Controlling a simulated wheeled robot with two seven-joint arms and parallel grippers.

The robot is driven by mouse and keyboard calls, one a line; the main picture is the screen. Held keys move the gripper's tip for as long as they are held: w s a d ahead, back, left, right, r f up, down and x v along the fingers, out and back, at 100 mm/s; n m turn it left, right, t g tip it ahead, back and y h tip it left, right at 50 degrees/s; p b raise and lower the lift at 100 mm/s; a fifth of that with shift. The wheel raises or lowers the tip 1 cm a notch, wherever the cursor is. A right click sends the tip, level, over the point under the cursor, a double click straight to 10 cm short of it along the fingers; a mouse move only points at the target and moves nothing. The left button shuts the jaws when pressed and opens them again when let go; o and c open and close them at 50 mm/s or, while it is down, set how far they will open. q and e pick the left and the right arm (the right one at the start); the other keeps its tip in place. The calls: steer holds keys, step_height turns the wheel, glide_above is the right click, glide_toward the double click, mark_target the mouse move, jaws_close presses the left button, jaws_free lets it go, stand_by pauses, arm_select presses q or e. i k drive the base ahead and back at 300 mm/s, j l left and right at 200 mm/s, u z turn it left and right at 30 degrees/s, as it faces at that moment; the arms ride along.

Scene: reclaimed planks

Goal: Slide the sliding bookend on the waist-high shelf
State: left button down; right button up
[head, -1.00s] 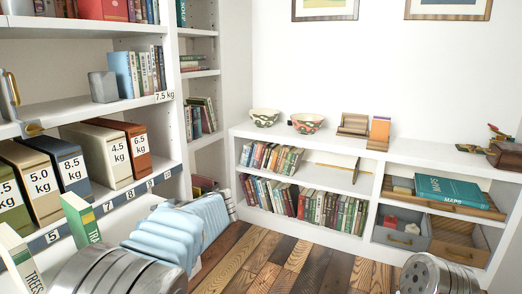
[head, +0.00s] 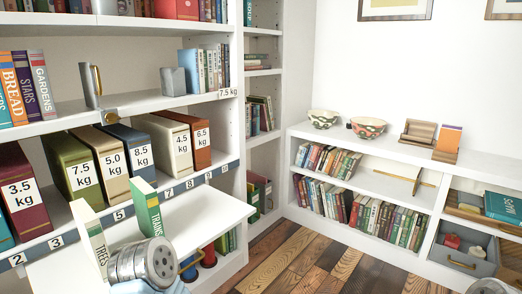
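A grey upright bookend with a brass handle (head: 91,84) stands on the left bookcase's middle shelf (head: 60,124), just right of a row of books (head: 25,88) that includes BREAD, STARS and GARDENS. A gap separates it from a smaller grey block-like bookend (head: 173,81), which stands against books at the shelf's right end. A brass fitting (head: 109,117) sits on the shelf's front edge near the handled bookend. Only links of my arms show at the bottom, below and away from this shelf. Neither gripper's fingers can be seen.
Weight-labelled binders (head: 166,143) fill the shelf below. A white board (head: 197,219) juts out lower down, near books marked TREES (head: 96,245) and TRAINS (head: 146,207). A low bookcase (head: 375,182) with bowls on top stands at right. Wooden floor (head: 310,255) is open between.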

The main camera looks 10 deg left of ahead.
mark_target(90, 94)
steer(key=u, duration=1.4)
